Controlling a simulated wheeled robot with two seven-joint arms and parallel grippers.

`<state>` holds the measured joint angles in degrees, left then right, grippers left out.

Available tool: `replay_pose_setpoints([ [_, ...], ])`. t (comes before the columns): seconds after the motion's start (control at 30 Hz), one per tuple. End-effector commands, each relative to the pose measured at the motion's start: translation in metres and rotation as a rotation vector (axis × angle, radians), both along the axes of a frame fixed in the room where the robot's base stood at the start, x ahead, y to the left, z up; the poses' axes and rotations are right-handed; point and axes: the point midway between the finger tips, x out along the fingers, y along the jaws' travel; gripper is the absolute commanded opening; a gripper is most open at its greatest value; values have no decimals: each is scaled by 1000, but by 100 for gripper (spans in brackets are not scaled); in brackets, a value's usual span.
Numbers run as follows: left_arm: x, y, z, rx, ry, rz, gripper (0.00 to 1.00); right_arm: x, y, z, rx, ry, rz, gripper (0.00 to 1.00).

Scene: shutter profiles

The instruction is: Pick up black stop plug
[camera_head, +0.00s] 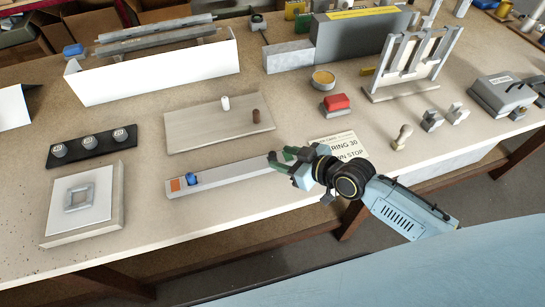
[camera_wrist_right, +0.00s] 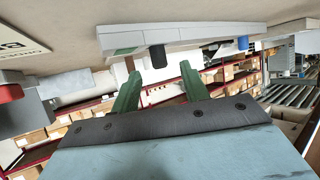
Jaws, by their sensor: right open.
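The black stop plug (camera_wrist_right: 158,56) stands out from a pale grey strip tray (camera_wrist_right: 200,36) in the right wrist view, just beyond and between my fingertips. In the head view its dark top (camera_head: 272,156) shows at the right end of the tray (camera_head: 232,172), partly hidden by my gripper. My right gripper (camera_head: 278,161) is open with green fingers around the plug's end of the tray; in the wrist view its fingers (camera_wrist_right: 160,70) are apart with nothing between them. I cannot tell whether they touch the plug. My left gripper is not in view.
A blue plug (camera_head: 193,180) sits near an orange patch at the tray's left end. A wooden board (camera_head: 190,128) with a white and a brown peg lies behind. A printed sign (camera_head: 338,146) and a red-topped block (camera_head: 336,104) are close behind my gripper. The table's front edge is near.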

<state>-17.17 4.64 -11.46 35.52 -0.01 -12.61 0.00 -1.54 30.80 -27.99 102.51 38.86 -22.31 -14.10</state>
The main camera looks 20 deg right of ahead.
Motion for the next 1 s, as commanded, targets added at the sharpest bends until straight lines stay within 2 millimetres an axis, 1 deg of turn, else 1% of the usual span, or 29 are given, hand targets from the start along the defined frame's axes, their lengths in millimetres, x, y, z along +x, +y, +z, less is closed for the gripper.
replay_pose_setpoints([
  [0.2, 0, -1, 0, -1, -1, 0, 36, 24, 17, -12, 2, -1, 0, 45],
  [0.3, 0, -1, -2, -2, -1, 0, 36, 32, 22, -17, 2, -1, 0, 45],
  [0.43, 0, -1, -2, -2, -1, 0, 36, 36, 25, -20, 0, -1, 0, 45],
  [0.63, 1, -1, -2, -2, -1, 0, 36, 36, 25, -20, 0, -1, 0, 45],
  [0.9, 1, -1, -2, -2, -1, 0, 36, 35, 25, -20, -1, -1, 0, 10],
  [0.97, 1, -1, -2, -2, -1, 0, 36, 35, 25, -20, -1, -1, 0, 2],
  [1.0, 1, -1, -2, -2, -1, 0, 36, 35, 25, -20, -1, -1, 0, 0],
])
